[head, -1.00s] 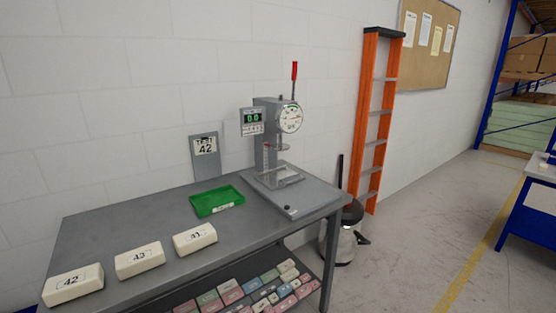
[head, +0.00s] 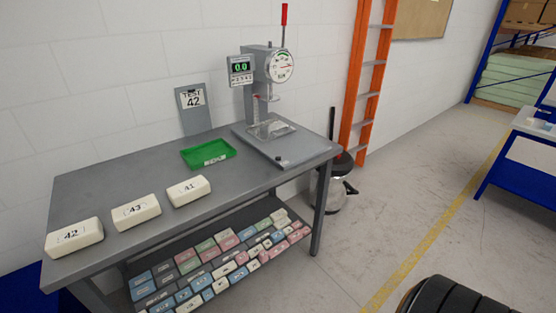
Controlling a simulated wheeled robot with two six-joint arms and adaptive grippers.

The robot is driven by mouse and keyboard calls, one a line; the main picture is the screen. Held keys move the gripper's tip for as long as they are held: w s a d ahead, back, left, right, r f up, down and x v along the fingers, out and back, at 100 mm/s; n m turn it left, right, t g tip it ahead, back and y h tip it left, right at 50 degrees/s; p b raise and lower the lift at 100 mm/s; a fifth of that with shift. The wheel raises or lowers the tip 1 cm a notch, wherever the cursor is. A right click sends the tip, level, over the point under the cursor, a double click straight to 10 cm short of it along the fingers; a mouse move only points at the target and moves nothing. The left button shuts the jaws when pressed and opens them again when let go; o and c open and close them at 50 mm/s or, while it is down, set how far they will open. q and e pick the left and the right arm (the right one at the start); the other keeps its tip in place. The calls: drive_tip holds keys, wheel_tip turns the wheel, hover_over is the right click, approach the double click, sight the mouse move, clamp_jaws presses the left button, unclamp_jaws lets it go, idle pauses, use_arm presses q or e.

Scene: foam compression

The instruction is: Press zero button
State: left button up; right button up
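The foam compression tester (head: 262,100) stands on the back right of the grey table, with a red lever (head: 284,14) raised on top and a round dial (head: 280,66). Its digital display box (head: 241,69) shows a green 0.0, with a row of small buttons (head: 242,80) below; which one is zero is too small to tell. Foam blocks 42 (head: 74,238), 43 (head: 136,211) and 41 (head: 189,190) lie along the table's front left. A sign (head: 194,104) reads TEST 42. Neither gripper is in view.
A green tray (head: 190,162) sits mid-table (head: 110,180). Several coloured blocks (head: 222,262) fill the lower shelf. A steel bin (head: 335,188) and orange ladder (head: 352,100) stand right of the table. A black rounded object (head: 450,296) shows at the bottom right. Floor (head: 400,190) beyond is clear.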

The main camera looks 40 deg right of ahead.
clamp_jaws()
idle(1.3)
